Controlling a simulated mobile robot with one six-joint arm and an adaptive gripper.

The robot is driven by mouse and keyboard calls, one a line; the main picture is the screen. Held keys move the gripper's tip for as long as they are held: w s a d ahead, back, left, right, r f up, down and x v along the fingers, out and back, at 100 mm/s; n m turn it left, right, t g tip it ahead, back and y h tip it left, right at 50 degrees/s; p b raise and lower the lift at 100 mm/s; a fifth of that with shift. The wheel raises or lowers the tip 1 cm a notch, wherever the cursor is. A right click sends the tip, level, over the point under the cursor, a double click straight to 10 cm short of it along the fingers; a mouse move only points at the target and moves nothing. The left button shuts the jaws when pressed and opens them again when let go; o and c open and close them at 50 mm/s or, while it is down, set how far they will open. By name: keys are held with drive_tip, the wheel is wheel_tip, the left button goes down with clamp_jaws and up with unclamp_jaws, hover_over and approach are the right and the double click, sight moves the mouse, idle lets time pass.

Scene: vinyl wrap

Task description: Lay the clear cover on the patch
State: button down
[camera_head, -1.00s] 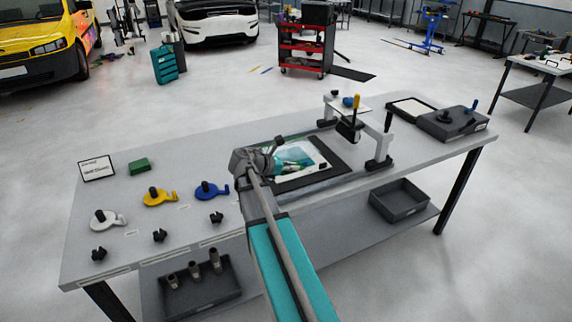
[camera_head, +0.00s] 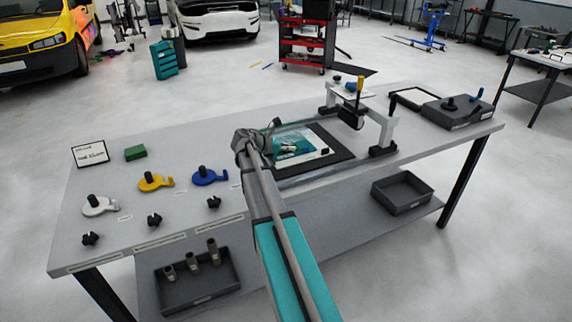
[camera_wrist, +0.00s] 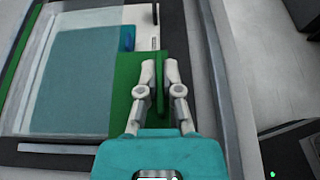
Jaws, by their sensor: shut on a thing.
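My gripper (camera_wrist: 160,70) is shut on an upright green tab (camera_wrist: 160,88) in the wrist view. The tab appears to belong to the clear cover, whose green edge (camera_wrist: 124,85) runs beside the fingers. Through or beside the cover I see a teal area (camera_wrist: 75,80) with a pale border and a small blue piece, which seems to be the patch panel. In the head view the teal area (camera_head: 290,147) lies inside a black frame (camera_head: 340,152) on the bench, and my gripper (camera_head: 276,126) is over its left back side. Whether the cover touches the panel I cannot tell.
A grey case (camera_head: 458,112) sits at the far right.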

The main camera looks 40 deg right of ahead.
sight(289, 162)
drive_tip(key=shift+w+d+f+b, duration=0.2)
drive_tip(key=shift+w+f+b, duration=0.15)
drive_tip(key=shift+f, duration=0.15)
drive_tip(key=shift+w+d+f+b, duration=0.2)
drive_tip(key=shift+w+f+b, duration=0.1)
drive_tip(key=shift+f, duration=0.2)
drive_tip(key=shift+w+d+f+b, duration=0.25)
drive_tip(key=shift+w+f+b, duration=0.15)
drive_tip(key=shift+f+b, duration=1.6)
drive_tip(key=shift+f, duration=0.15)
drive_tip(key=c, duration=0.8)
unclamp_jaws()
drive_tip(key=shift+r, duration=0.2)
